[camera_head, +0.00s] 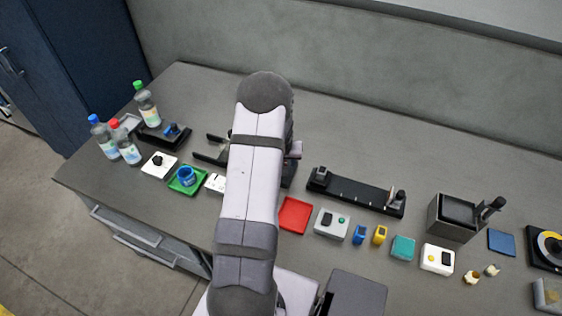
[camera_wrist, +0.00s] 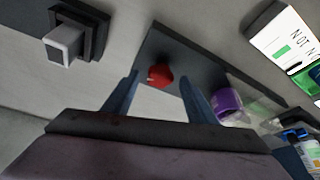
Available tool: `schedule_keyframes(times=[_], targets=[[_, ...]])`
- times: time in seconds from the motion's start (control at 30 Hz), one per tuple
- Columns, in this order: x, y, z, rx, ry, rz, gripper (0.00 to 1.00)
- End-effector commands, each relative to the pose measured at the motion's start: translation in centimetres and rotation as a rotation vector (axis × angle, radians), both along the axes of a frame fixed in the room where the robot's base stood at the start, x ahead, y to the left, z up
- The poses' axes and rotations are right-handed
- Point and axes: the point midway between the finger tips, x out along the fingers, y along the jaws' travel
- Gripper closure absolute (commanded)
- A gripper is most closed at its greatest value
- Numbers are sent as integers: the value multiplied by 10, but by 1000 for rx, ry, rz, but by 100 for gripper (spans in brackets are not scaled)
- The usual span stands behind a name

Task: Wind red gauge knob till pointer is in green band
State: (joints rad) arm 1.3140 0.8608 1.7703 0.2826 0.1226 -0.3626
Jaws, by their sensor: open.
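In the wrist view a round red knob (camera_wrist: 159,74) stands out from a dark grey plate (camera_wrist: 178,48). My gripper (camera_wrist: 159,78) is open, with one dark finger on each side of the knob. Gaps show between the knob and both fingers; I cannot tell how far the fingertips are from it in depth. The red knob cannot be made out there.
In the wrist view a purple ring (camera_wrist: 228,105) is close right of my right finger, and a white panel (camera_wrist: 285,38) with lettering is upper right. In the head view bottles (camera_head: 148,103) stand left, and a red tray (camera_head: 294,215) lies right of my arm.

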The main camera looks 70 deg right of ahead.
Motion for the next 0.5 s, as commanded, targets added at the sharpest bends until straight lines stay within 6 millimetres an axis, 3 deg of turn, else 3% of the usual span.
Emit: schedule_keyframes(times=[0.5], targets=[[-7,18,47,-3,-1,-1,48]])
